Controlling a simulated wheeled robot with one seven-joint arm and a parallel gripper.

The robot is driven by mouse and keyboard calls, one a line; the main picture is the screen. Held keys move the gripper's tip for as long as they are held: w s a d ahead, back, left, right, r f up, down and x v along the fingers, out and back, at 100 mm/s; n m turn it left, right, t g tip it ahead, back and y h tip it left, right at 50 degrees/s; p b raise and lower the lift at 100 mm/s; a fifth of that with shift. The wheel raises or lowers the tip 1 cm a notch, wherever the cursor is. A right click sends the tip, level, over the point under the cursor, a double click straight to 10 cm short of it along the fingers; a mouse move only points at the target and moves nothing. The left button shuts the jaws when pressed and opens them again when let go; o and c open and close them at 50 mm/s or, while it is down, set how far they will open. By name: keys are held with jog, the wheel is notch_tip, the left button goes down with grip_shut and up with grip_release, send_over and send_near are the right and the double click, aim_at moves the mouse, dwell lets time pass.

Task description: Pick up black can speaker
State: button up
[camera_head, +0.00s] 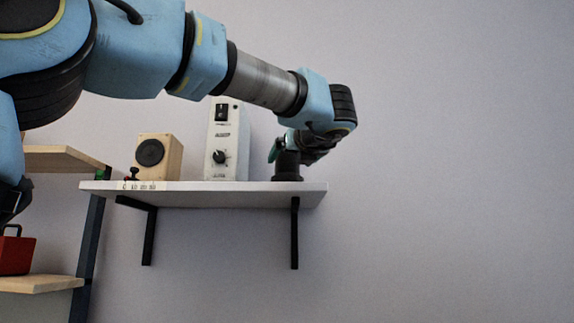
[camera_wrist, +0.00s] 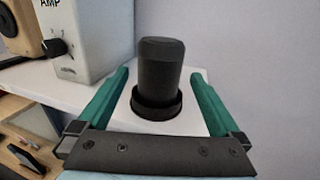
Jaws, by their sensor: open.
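The black can speaker (camera_wrist: 160,75) stands upright on a wider round black base on the white shelf. In the head view the black can speaker (camera_head: 288,165) shows at the shelf's right end, its upper part hidden by my gripper and wrist. My gripper (camera_wrist: 160,82) is open in the wrist view, with one green finger on each side of the can. The fingers look apart from it, with a gap on both sides. In the head view my gripper (camera_head: 275,150) is partly hidden at the can; only a bit of green finger shows.
A white amp box (camera_head: 222,143) with a black knob stands left of the can on the white shelf (camera_head: 240,194). A red toolbox (camera_head: 17,253) sits on a lower wooden shelf. The wall right is bare.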

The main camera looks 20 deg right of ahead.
aim_at(284, 167)
jog(key=w+p, duration=0.1)
jog(key=w, duration=0.1)
jog(key=w+p, duration=0.1)
jog(key=w, duration=0.1)
jog(key=w+d+p, duration=0.1)
jog(key=w, duration=0.1)
jog(key=shift+w, duration=0.35)
jog(key=shift+w+d, duration=0.1)
jog(key=shift+w, duration=0.15)
jog(key=shift+c, duration=0.2)
grip_shut()
